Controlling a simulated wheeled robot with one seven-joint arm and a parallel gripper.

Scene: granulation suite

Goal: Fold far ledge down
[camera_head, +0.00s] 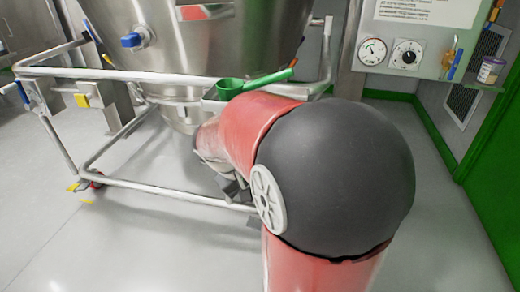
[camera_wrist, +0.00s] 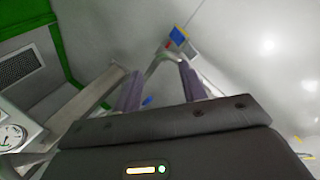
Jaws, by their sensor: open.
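My gripper (camera_wrist: 160,80) is open in the wrist view, its two purple-grey fingers apart. Nothing is clearly held between them; a pale metal bar with a blue end (camera_wrist: 178,36) shows beyond the fingertips. In the head view my red and black arm hides most of the gripper, low beside the steel cart frame (camera_head: 150,76). A small flat ledge (camera_head: 211,104) shows on the frame, partly behind my arm, with a green scoop (camera_head: 255,82) over it. Another thin ledge (camera_head: 488,88) is on the right wall unit. I cannot tell which is the far ledge.
A large steel vessel (camera_head: 205,40) with a blue-handled valve (camera_head: 131,40) stands within the frame. A gauge panel (camera_head: 405,50) is at the right; a small cup (camera_head: 490,69) stands on the wall ledge. Grey floor (camera_head: 60,240) is open at the front left.

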